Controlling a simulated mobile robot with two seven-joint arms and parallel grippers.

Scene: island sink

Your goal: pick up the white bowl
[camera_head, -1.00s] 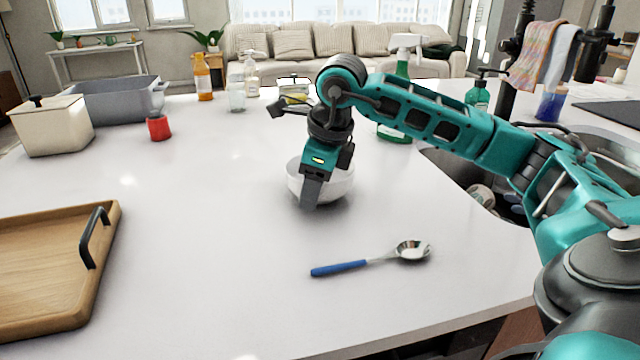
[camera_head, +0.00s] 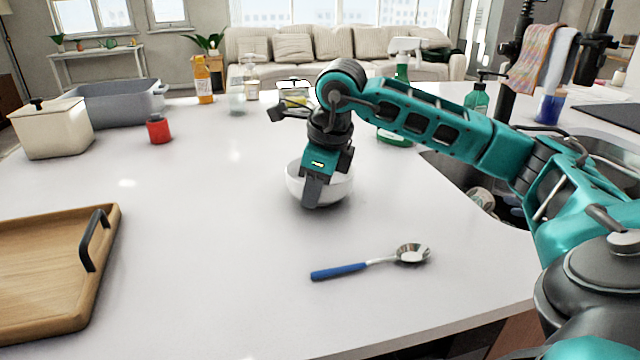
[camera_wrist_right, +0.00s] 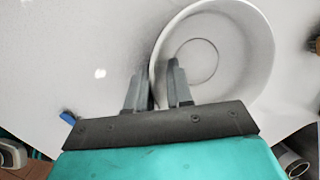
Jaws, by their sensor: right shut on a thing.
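The white bowl (camera_head: 338,186) stands upright on the light countertop in the middle of the head view. It fills the upper right of the right wrist view (camera_wrist_right: 258,50) and looks empty. My right gripper (camera_head: 311,200) reaches down over its near left side. In the wrist view the right gripper's fingers (camera_wrist_right: 157,85) lie on either side of the bowl's wall, one inside and one outside, and are shut on it. Part of the bowl is hidden behind the gripper in the head view. My left gripper is out of view.
A spoon with a blue handle (camera_head: 340,271) lies in front of the bowl. A wooden tray (camera_head: 60,322) is at the left. A red jar (camera_head: 158,131), a cream pot (camera_head: 52,132) and bottles stand farther back. The sink (camera_head: 455,165) is to the right.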

